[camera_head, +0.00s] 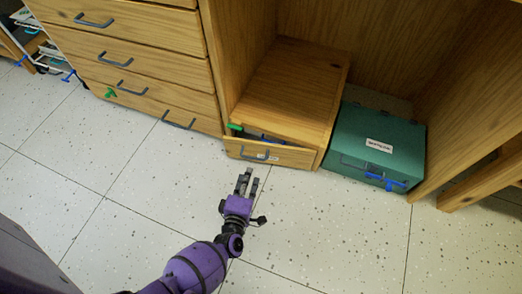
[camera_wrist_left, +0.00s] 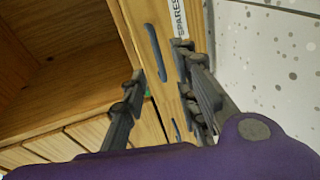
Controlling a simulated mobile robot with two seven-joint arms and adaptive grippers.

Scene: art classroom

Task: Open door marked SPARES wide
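The wooden door (camera_head: 285,157) is the front of a low wooden cabinet on the floor. It stands slightly ajar, with a dark gap along its top edge. It has a grey-blue handle (camera_head: 255,155) and a small white label, which reads SPARES (camera_wrist_left: 178,18) in the left wrist view. There the handle (camera_wrist_left: 156,53) shows beside the label. My left gripper (camera_head: 247,182) is just in front of the door at floor side, fingers apart and nothing held. In the wrist view its fingers (camera_wrist_left: 163,95) appear on either side of the door panel; contact is unclear. My right gripper is not in view.
A drawer unit (camera_head: 140,60) with several handles stands left of the cabinet. A teal box (camera_head: 350,130) with a white label and blue parts stands to its right. A wooden upright (camera_head: 470,100) is farther right. The speckled tile floor (camera_head: 340,230) in front is clear.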

